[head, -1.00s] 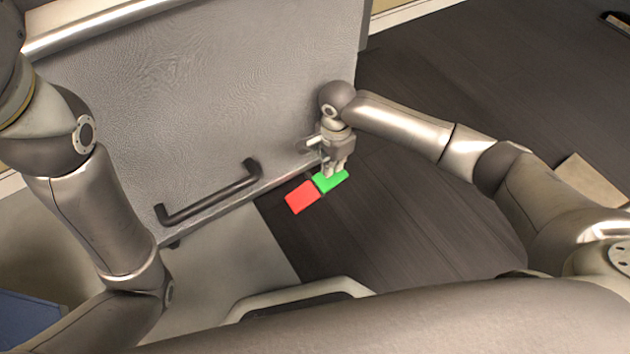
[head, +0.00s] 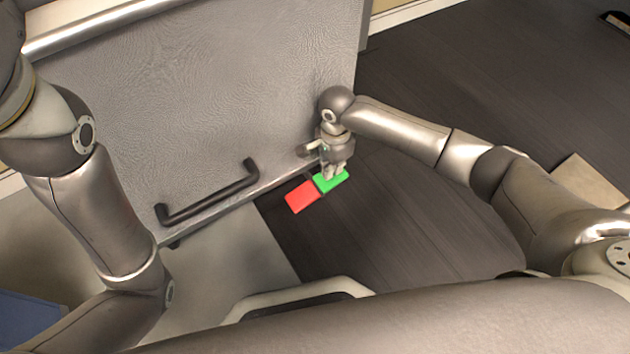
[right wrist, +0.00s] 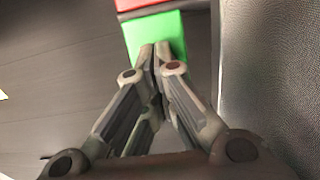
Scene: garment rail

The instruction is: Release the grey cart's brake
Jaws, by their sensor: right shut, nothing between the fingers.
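The grey cart (head: 200,110) fills the left and middle of the head view, with a dark bar handle (head: 208,193) on its near side. A pedal with a red half (head: 301,197) and a green half (head: 331,182) sticks out low at the cart's right corner. My right gripper (head: 331,176) is shut and empty, pointing down with its fingertips at the green half. In the right wrist view the fingertips overlap the green half (right wrist: 157,32); whether they press on it I cannot tell. My left arm shows at the left, but its gripper is out of view.
Dark plank floor (head: 440,230) lies open to the right of the cart. A pale flat piece (head: 590,185) lies at the far right. A blue thing (head: 25,318) stands at the lower left. The cart's side (right wrist: 270,70) rises close to the right gripper.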

